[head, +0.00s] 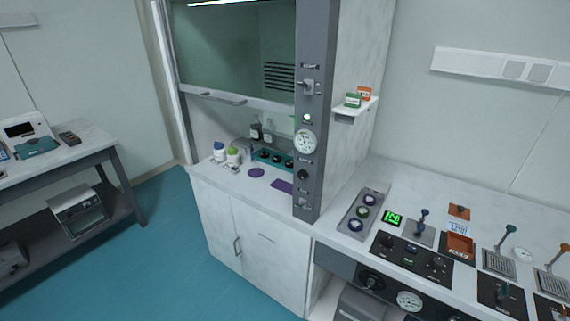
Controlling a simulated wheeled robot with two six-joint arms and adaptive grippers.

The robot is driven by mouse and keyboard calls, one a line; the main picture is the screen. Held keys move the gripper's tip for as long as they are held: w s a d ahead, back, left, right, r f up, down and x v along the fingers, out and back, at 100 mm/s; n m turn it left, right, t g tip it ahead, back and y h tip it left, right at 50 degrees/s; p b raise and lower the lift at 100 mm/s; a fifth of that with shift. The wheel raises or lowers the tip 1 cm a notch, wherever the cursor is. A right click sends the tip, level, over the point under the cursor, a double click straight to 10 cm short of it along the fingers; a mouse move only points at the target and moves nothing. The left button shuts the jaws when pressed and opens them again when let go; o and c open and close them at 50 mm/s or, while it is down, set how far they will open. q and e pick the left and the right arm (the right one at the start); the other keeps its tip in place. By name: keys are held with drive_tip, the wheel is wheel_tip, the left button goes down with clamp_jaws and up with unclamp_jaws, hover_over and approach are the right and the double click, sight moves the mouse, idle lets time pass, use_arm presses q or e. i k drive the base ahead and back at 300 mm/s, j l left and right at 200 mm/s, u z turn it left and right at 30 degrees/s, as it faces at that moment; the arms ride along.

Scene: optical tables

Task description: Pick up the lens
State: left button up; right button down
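I cannot make out a lens for certain in the head view. A grey tray (347,227) on the right-hand counter carries three round pieces with dark rims, and I cannot tell whether any of them is a lens. A flat purple disc (256,172) and a purple rectangle (282,186) lie on the fume hood's worktop. Neither of my grippers is in view.
The fume hood (205,177) has its sash raised, with bottles (233,155) and a teal rack (268,159) inside. A counter with control panels (409,262) and levers fills the right. A side table (85,150) stands left. The teal floor between is clear.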

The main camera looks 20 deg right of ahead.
sight(289, 163)
drive_tip(key=i+j+z, duration=0.1)
drive_tip(key=z, duration=0.4)
drive_tip(key=i+j+z, duration=0.2)
drive_tip(key=i+j, duration=0.2)
drive_tip(key=j, duration=0.2)
drive_tip(key=i+j+z, duration=0.2)
drive_tip(key=i+j, duration=0.2)
drive_tip(key=j, duration=0.25)
drive_tip(key=i+j+z, duration=0.1)
drive_tip(key=j, duration=0.25)
drive_tip(key=i+j+z, duration=0.1)
drive_tip(key=j, duration=0.25)
drive_tip(key=i+j+z, duration=0.1)
drive_tip(key=i+j, duration=0.15)
drive_tip(key=j, duration=0.1)
